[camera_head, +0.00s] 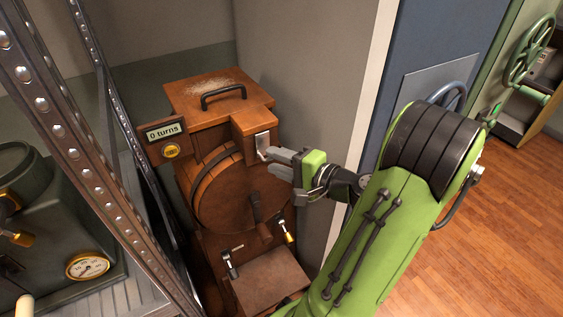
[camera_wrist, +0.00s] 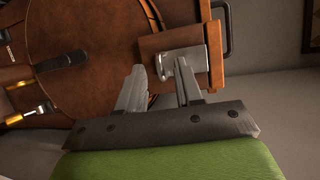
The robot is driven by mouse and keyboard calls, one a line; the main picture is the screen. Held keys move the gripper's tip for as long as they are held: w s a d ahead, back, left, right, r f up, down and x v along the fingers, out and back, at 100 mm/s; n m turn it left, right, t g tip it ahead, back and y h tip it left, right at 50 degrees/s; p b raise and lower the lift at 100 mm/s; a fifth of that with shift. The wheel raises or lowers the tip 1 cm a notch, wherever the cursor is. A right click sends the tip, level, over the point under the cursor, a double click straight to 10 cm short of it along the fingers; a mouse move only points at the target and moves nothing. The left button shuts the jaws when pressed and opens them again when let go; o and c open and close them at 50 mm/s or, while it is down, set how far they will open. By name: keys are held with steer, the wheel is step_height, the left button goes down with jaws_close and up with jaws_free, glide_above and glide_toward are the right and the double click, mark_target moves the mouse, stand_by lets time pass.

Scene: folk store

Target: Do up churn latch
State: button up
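The wooden churn (camera_head: 232,190) stands in the corner, with its lid (camera_head: 205,95) on top. A metal latch (camera_head: 262,143) is on the lid's front block; it also shows as a pale plate with a small lever in the wrist view (camera_wrist: 183,58). My gripper (camera_head: 267,160) is at the latch, its two grey fingers apart. In the wrist view my gripper (camera_wrist: 160,72) has one finger over the plate and the other to the left, with the lever seemingly between them. I cannot tell whether either finger touches the lever, or whether the latch is fastened.
A sign reading "0 turns" (camera_head: 165,131) sticks out at the churn's left. The crank handle (camera_head: 259,216) is on the churn's front. A metal rack post (camera_head: 85,150) stands at left and a grey wall (camera_head: 310,100) close at right. Wooden floor is open at far right.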

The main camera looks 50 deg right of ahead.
steer(key=s+d+r+p, duration=0.1)
steer(key=s+p, duration=0.4)
steer(key=s, duration=1)
steer(key=shift+s+d+r, duration=0.25)
steer(key=shift+d+r, duration=0.1)
steer(key=shift+r, duration=0.45)
